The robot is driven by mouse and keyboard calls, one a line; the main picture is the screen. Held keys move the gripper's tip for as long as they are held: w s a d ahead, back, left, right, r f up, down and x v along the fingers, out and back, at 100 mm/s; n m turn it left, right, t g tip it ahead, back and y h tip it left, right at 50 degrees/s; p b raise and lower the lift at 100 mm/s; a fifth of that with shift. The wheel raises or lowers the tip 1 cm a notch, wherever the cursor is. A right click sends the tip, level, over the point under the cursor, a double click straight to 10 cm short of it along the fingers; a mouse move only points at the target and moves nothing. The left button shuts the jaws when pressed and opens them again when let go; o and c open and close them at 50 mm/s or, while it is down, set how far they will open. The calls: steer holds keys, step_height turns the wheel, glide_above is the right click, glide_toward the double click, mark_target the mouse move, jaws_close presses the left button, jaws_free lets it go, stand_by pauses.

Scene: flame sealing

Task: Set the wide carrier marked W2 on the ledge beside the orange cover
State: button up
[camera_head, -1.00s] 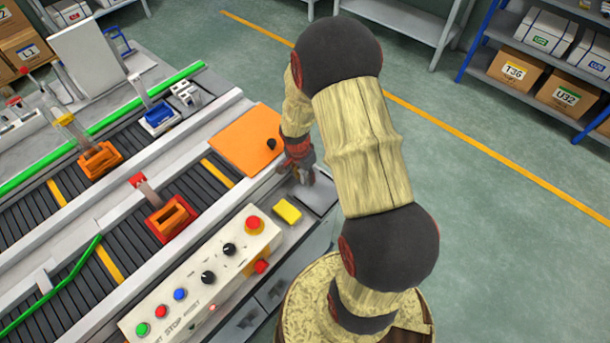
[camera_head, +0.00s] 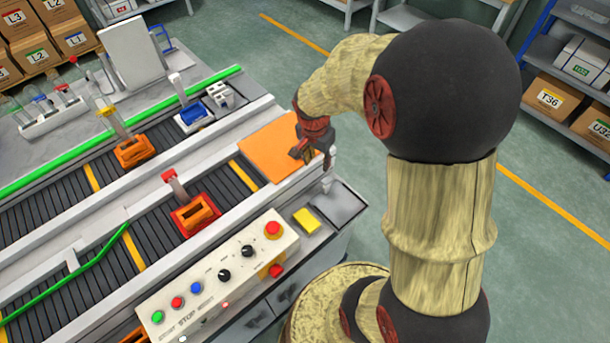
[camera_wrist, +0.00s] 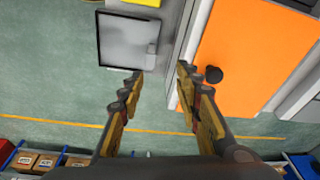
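The orange cover (camera_head: 262,150) lies flat at the right end of the conveyors; it also fills the right of the wrist view (camera_wrist: 250,45), with a black knob. A pale ledge (camera_wrist: 184,40) runs along its side. My gripper (camera_head: 316,165) hangs over the cover's right edge, its fingers partly hidden. In the wrist view my gripper (camera_wrist: 162,76) is open, with nothing between the fingertips. An orange carrier (camera_head: 136,150) stands on the far conveyor and a red-and-orange carrier (camera_head: 196,215) on the near one. No W2 marking is readable, so I cannot tell which is W2.
A control panel (camera_head: 225,280) with buttons and knobs stands in front of the near conveyor. A yellow block (camera_head: 307,220) and a grey plate (camera_head: 340,206) are at the bench's right end. A blue carrier (camera_head: 192,115) stands farther back. Open floor lies beyond the bench.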

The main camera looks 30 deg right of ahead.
steer(key=s+a+r+n+t, duration=0.1)
steer(key=s+a+r+n, duration=0.2)
steer(key=r, duration=0.4)
steer(key=s+a+r+n+t, duration=0.1)
steer(key=a+r+n, duration=0.2)
steer(key=a+r, duration=0.25)
steer(key=s+a+r+n+t+y, duration=0.1)
steer(key=s+a+r+n+t, duration=0.1)
steer(key=s+a+r+n, duration=0.5)
steer(key=s+a+r, duration=0.1)
steer(key=s, duration=0.2)
steer(key=shift+s+r+n+t+y, duration=0.3)
steer(key=shift+s+n+y, duration=0.1)
